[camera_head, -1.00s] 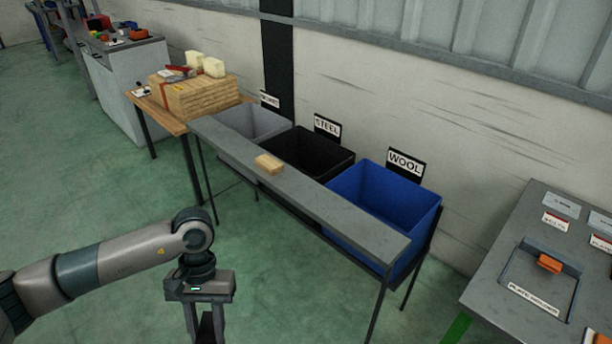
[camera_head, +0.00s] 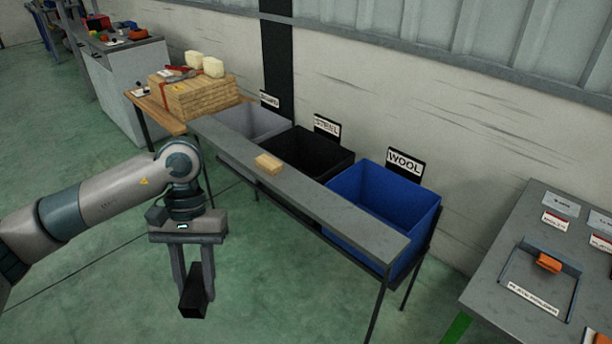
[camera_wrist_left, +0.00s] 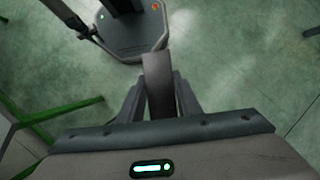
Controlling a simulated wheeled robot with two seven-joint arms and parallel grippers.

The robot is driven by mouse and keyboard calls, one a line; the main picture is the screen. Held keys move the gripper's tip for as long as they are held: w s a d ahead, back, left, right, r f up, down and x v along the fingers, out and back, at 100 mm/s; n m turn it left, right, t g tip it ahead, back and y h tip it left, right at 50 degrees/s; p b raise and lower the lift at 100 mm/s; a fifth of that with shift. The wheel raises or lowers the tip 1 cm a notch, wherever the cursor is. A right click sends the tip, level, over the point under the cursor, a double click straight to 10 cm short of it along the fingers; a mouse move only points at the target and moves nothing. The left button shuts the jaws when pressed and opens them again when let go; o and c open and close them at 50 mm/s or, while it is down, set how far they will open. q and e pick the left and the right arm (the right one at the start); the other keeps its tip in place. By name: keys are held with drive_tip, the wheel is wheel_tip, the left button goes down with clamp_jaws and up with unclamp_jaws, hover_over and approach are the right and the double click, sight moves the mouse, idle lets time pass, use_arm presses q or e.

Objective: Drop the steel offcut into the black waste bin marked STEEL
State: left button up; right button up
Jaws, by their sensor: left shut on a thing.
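My left gripper (camera_head: 196,290) is shut on a dark steel offcut (camera_head: 192,304). It holds the offcut hanging over the green floor, in front of the bench and to its left. In the left wrist view the offcut (camera_wrist_left: 158,82) shows as a grey strip between the fingers. The black bin (camera_head: 340,168) stands behind the narrow shelf, with a STEEL sign (camera_head: 327,126) on the wall side above it. Its inside is dark and I cannot see the bottom. My right gripper is in neither view.
A grey bin (camera_head: 268,122) stands left of the black one and a blue bin (camera_head: 420,208) marked WOOL right of it. A grey shelf (camera_head: 340,208) runs along their front, with a tan block (camera_head: 268,163) on it. A grey table (camera_head: 495,285) stands at the right.

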use_arm(q)
drive_tip(key=shift+f, duration=0.1)
idle(0.3)
drive_tip(key=w+x, duration=0.1)
drive_tip(key=x, duration=1.3)
drive_tip(key=shift+w+f, duration=0.4)
drive_tip(key=shift+d, duration=0.1)
